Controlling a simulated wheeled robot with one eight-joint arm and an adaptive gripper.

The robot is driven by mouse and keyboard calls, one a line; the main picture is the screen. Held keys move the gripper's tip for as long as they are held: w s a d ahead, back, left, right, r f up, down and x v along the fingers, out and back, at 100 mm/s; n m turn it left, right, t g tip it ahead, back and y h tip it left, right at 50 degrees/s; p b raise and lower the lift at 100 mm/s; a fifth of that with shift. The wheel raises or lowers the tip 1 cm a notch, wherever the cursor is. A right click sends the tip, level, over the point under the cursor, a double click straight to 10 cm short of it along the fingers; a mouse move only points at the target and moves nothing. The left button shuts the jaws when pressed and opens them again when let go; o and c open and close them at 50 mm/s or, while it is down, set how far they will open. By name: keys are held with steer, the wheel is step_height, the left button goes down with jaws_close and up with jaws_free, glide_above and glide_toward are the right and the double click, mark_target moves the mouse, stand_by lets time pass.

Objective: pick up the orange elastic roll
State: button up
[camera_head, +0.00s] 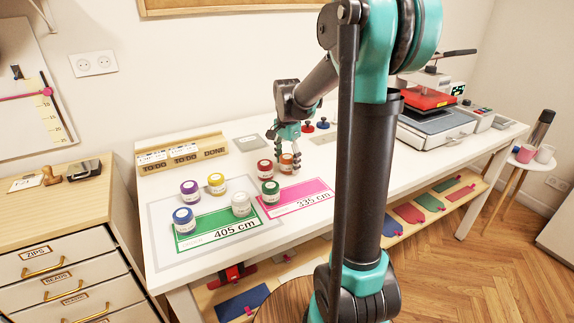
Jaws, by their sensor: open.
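The orange elastic roll (286,163) stands on the white table (332,152), close to the right of a red roll (265,168). My gripper (287,153) points down at the orange roll, with its fingers open around or just beside it. The fingers partly hide the roll, and I cannot tell whether they touch it.
A green roll (270,191) stands in front, by the pink 335 cm card (304,199). White (241,204), blue (184,220), yellow (216,183) and purple (190,190) rolls stand left around the green 405 cm card (218,231). A heat press (428,112) stands right.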

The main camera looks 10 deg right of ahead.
steer(key=shift+f, duration=0.35)
steer(key=shift+c, duration=0.4)
steer(key=c, duration=1.1)
steer(key=shift+r, duration=0.1)
